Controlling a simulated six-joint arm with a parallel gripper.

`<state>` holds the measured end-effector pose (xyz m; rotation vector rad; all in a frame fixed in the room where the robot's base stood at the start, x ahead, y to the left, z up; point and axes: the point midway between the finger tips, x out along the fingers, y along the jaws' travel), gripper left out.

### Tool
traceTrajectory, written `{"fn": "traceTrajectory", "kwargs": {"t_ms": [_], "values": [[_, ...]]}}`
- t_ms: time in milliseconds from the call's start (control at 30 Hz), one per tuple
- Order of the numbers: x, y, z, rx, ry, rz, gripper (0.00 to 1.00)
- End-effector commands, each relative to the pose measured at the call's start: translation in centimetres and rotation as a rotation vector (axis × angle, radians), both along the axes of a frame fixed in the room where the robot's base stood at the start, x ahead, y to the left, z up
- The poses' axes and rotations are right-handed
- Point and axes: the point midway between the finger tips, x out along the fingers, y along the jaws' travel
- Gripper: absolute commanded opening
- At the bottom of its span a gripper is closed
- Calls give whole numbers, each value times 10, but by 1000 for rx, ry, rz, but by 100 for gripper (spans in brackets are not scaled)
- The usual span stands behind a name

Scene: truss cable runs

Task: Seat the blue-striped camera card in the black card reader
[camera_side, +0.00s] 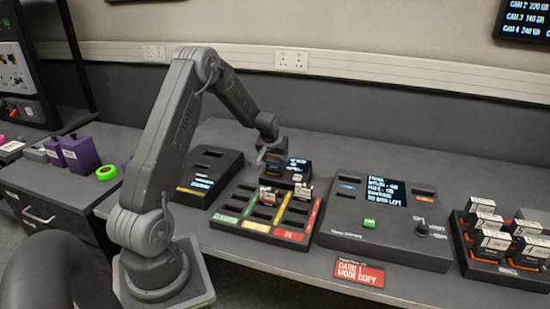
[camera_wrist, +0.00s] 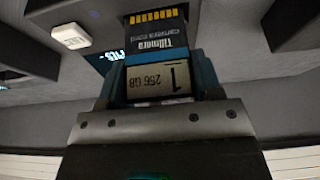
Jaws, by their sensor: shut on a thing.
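My gripper (camera_side: 271,158) is shut on a camera card (camera_wrist: 157,45), held in the middle of the wrist view. The card is dark with gold contacts at its outer end and a pale label reading "1" and "256 GB". Blue shows along the sides of the grip. In the side view the card is too small to make out clearly. A small black box with a lit screen (camera_side: 298,168), which looks like the card reader, stands just right of my gripper. Its slot is hidden, and I cannot tell whether the card touches it.
A sorting tray (camera_side: 246,227) with green, yellow and red strips holds a few cards in front. A black device (camera_side: 186,188) stands left, a large console (camera_side: 345,222) right. A rack of orange-and-white packs (camera_side: 485,265) is far right.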

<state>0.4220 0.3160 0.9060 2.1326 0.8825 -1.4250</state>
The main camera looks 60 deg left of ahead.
Motion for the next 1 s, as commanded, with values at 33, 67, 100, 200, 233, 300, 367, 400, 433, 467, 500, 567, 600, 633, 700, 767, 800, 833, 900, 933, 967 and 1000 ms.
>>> {"fn": "traceTrajectory", "kwargs": {"t_ms": [33,67,100,200,233,300,367,400,433,467,500,567,600,633,700,767,800,833,900,933,967,1000], "values": [[0,0,0,0,0,0,35],[0,0,0,0,0,0,35],[0,0,0,0,0,0,35],[0,0,0,1,-1,0,35],[0,0,0,1,-1,0,35],[0,0,0,1,-1,0,35],[0,0,0,0,0,0,35],[0,0,-1,0,0,0,35],[0,0,-1,0,0,0,35],[0,0,-2,0,0,0,35],[0,0,-3,0,0,0,35],[0,0,-4,0,0,0,35],[0,0,-5,0,0,0,35],[0,0,-6,0,0,0,35],[0,0,-7,0,0,0,35],[0,0,-8,1,-1,0,35],[0,0,-9,1,-1,0,35],[0,0,-9,1,-1,0,35],[0,0,-9,1,-1,0,35],[0,0,-9,1,-1,0,35],[0,0,-9,1,-1,0,35],[0,0,-9,1,-1,0,35]]}}
